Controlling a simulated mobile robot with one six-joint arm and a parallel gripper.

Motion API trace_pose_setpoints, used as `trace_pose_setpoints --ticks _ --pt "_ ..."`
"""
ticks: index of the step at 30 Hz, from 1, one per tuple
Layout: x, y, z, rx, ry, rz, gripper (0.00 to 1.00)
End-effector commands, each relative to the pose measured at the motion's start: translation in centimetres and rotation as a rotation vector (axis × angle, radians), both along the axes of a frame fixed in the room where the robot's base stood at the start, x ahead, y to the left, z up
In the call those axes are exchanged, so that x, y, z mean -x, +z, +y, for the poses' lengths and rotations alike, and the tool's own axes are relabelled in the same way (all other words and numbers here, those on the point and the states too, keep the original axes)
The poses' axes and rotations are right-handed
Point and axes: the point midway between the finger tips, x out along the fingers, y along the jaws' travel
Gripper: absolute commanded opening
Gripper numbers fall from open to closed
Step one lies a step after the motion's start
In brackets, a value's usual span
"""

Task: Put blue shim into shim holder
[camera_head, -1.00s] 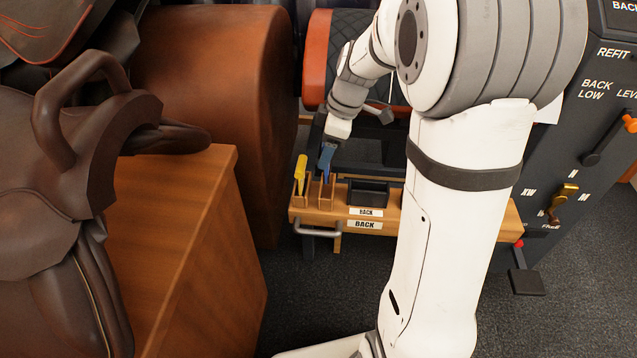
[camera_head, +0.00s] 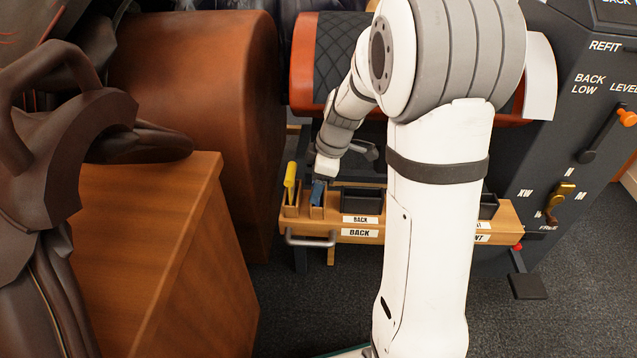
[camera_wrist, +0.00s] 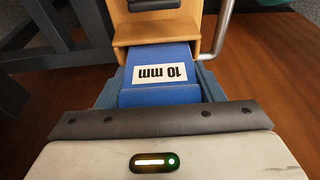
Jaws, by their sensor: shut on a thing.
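The blue shim (camera_head: 317,193) is upright at the wooden shim holder (camera_head: 317,213), in the slot to the right of the yellow shim. In the wrist view the blue shim (camera_wrist: 160,75) carries a white "10 mm" label, upside down. Its far end meets the wooden holder (camera_wrist: 155,35) and seems to be inside its opening; how deep it sits is hidden. My gripper (camera_wrist: 162,88) is shut on the shim's near end, with a finger at each side. In the head view my gripper (camera_head: 321,181) is directly above the slot.
A yellow shim (camera_head: 290,174) stands in the left slot. A metal handle (camera_head: 310,240) juts from the shelf's front. A wooden block (camera_head: 150,250) with a saddle stands left.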

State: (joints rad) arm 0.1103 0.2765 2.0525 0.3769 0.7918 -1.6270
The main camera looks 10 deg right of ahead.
Motion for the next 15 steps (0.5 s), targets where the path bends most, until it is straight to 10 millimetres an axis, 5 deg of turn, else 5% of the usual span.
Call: trace_pose_setpoints --ticks 5,6,15 --pt "0.00 -0.32 0.03 0.000 0.001 0.000 0.35" --pt "-0.01 -0.25 0.04 0.000 0.001 0.000 0.63" --pt "0.00 -0.17 0.07 0.000 0.001 0.000 0.83"
